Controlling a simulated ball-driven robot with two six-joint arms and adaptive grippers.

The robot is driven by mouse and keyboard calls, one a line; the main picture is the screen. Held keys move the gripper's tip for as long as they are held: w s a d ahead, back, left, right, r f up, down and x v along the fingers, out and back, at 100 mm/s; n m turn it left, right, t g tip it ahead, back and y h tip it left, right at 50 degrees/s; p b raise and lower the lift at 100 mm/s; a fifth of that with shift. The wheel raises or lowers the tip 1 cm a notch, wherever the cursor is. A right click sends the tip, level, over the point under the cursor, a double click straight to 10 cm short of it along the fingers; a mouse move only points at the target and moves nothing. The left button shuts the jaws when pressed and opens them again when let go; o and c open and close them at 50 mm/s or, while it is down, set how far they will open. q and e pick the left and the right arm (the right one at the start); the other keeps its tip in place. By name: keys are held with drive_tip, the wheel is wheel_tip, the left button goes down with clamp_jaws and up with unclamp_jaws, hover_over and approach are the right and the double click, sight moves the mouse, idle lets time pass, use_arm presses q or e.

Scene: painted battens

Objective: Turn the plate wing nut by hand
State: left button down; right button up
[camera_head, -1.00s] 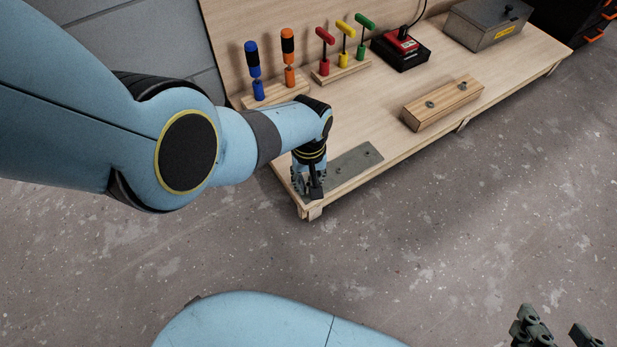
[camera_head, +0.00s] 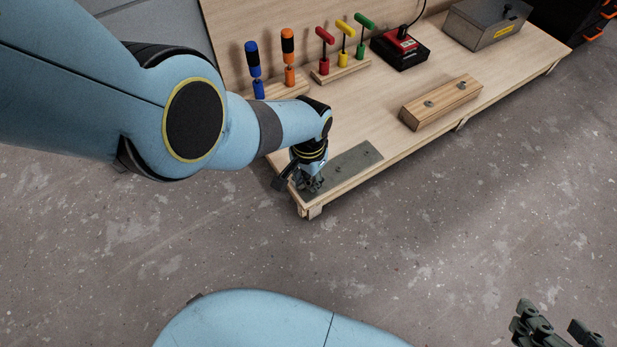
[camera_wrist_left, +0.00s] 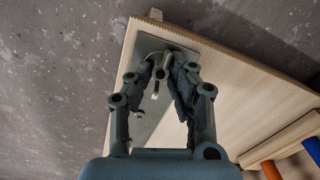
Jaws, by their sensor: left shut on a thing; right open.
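The grey metal plate (camera_head: 354,160) lies flat on the near left corner of the wooden bench, with small studs along it. It also shows in the left wrist view (camera_wrist_left: 146,125). My left gripper (camera_head: 308,186) points down at the plate's near end. In the left wrist view its fingers (camera_wrist_left: 160,72) are closed around the small metal wing nut (camera_wrist_left: 159,73), which is partly hidden between the fingertips. In the head view the wing nut is hidden by the gripper. My right gripper (camera_head: 556,334) is open and empty over the floor at the lower right, partly out of frame.
A wooden block with two bolts (camera_head: 440,103) stands right of the plate. Behind are blue and orange screwdrivers (camera_head: 288,46), red, yellow and green T-handles (camera_head: 344,30), a red-black charger (camera_head: 400,48) and a grey metal box (camera_head: 487,24). The bench middle is clear.

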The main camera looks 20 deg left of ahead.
sight(307, 184)
use_arm(q)
drive_tip(key=shift+a+m, duration=0.1)
drive_tip(key=shift+m, duration=0.3)
drive_tip(key=c, duration=1.2)
unclamp_jaws()
drive_tip(key=shift+r, duration=0.1)
drive_tip(key=shift+r, duration=3.6)
